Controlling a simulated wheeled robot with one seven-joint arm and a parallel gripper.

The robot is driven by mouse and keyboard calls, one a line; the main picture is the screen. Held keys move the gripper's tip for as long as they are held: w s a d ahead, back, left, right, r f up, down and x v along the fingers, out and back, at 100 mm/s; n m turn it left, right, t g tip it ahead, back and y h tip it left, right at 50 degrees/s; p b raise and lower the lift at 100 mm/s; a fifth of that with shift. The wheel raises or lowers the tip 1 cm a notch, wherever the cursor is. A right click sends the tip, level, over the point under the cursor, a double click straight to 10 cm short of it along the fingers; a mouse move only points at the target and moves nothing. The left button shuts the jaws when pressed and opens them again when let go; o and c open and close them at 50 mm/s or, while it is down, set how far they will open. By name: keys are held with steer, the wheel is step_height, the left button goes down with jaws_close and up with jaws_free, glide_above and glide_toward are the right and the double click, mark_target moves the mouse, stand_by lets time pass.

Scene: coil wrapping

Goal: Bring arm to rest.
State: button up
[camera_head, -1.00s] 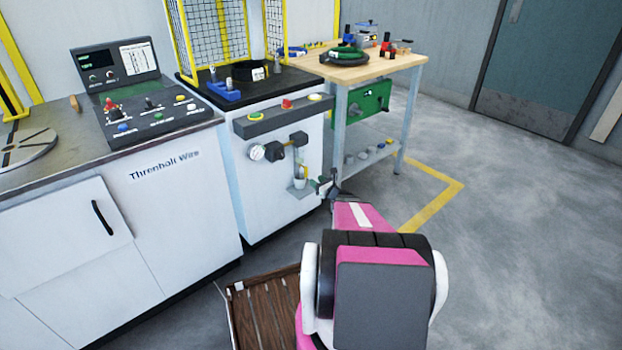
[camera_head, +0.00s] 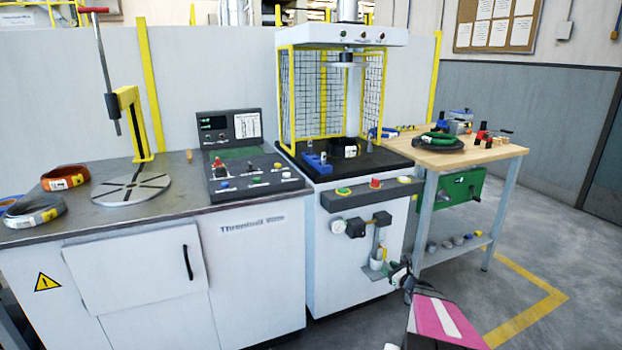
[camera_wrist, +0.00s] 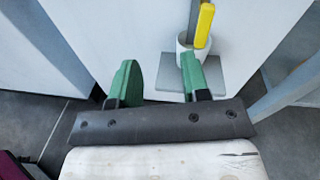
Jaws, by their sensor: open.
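My gripper (camera_wrist: 158,80) is open and empty in the wrist view, with its two green fingers apart. In the head view my gripper (camera_head: 400,272) is small and partly hidden by my own pink arm, low in front of the white press cabinet (camera_head: 345,262). Beyond the fingers in the wrist view are a white cup holder (camera_wrist: 187,48) on a grey bracket and a yellow-handled tool (camera_wrist: 203,25) standing in it. I cannot tell the exact gap between the fingertips and the bracket.
A wooden workbench (camera_head: 465,160) stands right of the press. The left counter (camera_head: 100,215) carries a control console (camera_head: 250,165), a round slotted plate (camera_head: 130,190), an orange coil (camera_head: 65,178) and a grey coil (camera_head: 35,211). Floor (camera_head: 570,250) at the right is clear.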

steer(key=s+a+r+n+g+y, duration=0.1)
steer(key=s+a+r+n+g, duration=0.3)
steer(key=a+n, duration=0.45)
steer(key=s+a+r+n+g, duration=0.1)
steer(key=s+a+n+g, duration=0.5)
steer(key=a+n, duration=0.3)
steer(key=s+a+r+n+g+h, duration=0.1)
steer(key=s+r+n+g+h, duration=0.1)
steer(key=s+r+n+h, duration=0.1)
steer(key=s+a+r+n+g+h, duration=0.1)
steer(key=s+r+n+g+h, duration=0.2)
steer(key=s+n+h, duration=0.3)
steer(key=s+n, duration=0.2)
steer(key=s, duration=0.1)
steer(key=shift+s+a+r, duration=0.2)
steer(key=shift+s+a, duration=0.15)
steer(key=shift+s, duration=0.05)
